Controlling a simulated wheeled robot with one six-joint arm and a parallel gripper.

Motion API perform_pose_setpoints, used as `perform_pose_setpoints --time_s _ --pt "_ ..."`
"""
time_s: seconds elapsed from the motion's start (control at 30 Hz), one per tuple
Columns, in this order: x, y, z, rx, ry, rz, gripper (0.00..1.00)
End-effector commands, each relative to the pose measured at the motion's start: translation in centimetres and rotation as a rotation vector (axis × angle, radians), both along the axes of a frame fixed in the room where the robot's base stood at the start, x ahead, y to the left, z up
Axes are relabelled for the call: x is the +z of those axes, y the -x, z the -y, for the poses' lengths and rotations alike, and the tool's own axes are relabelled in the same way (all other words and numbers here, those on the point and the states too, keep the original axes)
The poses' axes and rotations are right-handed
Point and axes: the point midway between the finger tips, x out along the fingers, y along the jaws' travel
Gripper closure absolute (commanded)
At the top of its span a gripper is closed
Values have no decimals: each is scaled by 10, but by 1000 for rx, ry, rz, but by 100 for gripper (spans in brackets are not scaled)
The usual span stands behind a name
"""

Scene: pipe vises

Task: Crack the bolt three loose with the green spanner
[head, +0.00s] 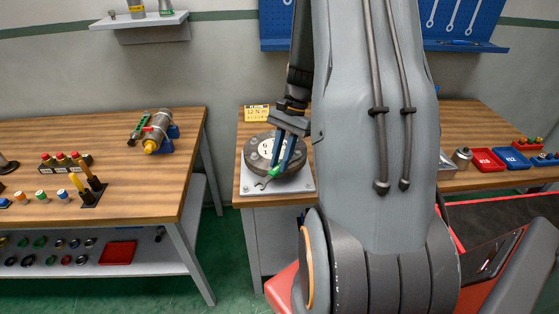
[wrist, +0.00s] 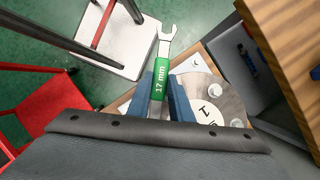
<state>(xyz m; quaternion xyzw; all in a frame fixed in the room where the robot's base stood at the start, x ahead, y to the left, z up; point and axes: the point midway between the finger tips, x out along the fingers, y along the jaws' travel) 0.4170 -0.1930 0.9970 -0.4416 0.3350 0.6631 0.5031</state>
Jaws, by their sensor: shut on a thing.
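The green spanner (wrist: 160,76) is a steel open-ended spanner with a green sleeve marked "17 mm". It also shows in the head view (head: 272,174), its open end towards the front left. My gripper (head: 279,161) points down, shut on the spanner, with blue fingers (wrist: 162,95) either side of the sleeve. The round dark flange (head: 254,153) sits on a pale square plate (head: 299,187) on the small bench. Bolt heads (wrist: 215,90) show on the flange. The spanner's open end appears clear of them, near the flange's front edge. I cannot tell which bolt is three.
A yellow sign (head: 257,113) stands behind the flange. The left bench (head: 110,130) holds a pipe in a blue vise (head: 157,132) and several coloured fittings. Blue and red trays (head: 487,160) lie on the right bench. A floor gap separates the left and small benches.

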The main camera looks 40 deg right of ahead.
Motion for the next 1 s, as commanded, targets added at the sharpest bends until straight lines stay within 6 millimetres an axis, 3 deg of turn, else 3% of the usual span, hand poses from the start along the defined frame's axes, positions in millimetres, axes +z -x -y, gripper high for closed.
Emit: perform_pose_setpoints --time_s 0.63,1.0 --pt "0 -2 8 0 2 1 100" --pt "1 0 -1 0 1 0 100"
